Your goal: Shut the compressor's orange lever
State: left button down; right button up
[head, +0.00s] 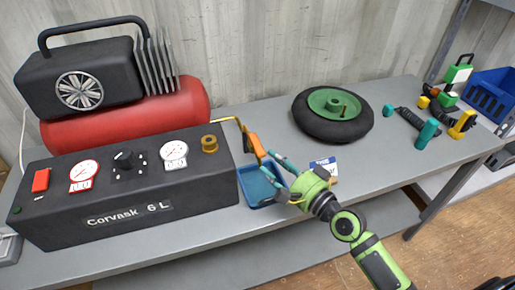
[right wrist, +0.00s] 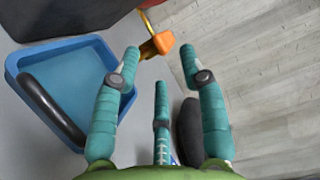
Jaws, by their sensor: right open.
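The compressor (head: 130,190) stands at the left of the bench, with a dark front panel, a red tank (head: 130,115) and a black motor. A brass pipe leaves its right end and carries the orange lever (head: 256,144). In the right wrist view the orange lever (right wrist: 164,42) shows at the top, just beyond and between the fingertips. My right gripper (head: 269,160) is open and empty, its teal fingers pointing at the lever from the front right. Its fingers (right wrist: 159,62) look apart from the lever, though the exact gap is hard to tell. My left gripper is out of view.
A blue tray (right wrist: 65,58) lies beside the compressor, under the gripper, with a black curved item (right wrist: 50,108) in it. A black wheel with a green hub (head: 333,114) and a small blue-and-white box (head: 323,166) are nearby. Tools and a blue bin (head: 490,95) are far right.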

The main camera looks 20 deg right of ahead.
aim_at(264, 152)
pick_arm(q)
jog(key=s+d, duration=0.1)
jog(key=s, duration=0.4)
pick_arm(e)
jog(key=x, duration=0.4)
jog(key=shift+w+a+p, duration=0.15)
jog(key=shift+w+p, duration=0.05)
jog(key=shift+p, duration=0.15)
jog(key=shift+w+a, duration=0.1)
jog(key=shift+w, duration=0.1)
grip_shut()
jog(key=shift+f+b, duration=0.15)
jog(key=shift+b, duration=0.25)
jog(key=n+g+y+b, duration=0.1)
jog(key=b, duration=0.2)
jog(key=d+n+y+b, duration=0.1)
jog(key=b, duration=0.2)
jog(key=n+g+y+b, duration=0.1)
jog(key=y+b, duration=0.1)
jog(key=b, duration=0.1)
jog(key=shift+w+d+g+b, duration=0.25)
jog(key=shift+d+g+b, duration=0.05)
jog(key=shift+d+b, duration=0.05)
jog(key=shift+r, duration=0.2)
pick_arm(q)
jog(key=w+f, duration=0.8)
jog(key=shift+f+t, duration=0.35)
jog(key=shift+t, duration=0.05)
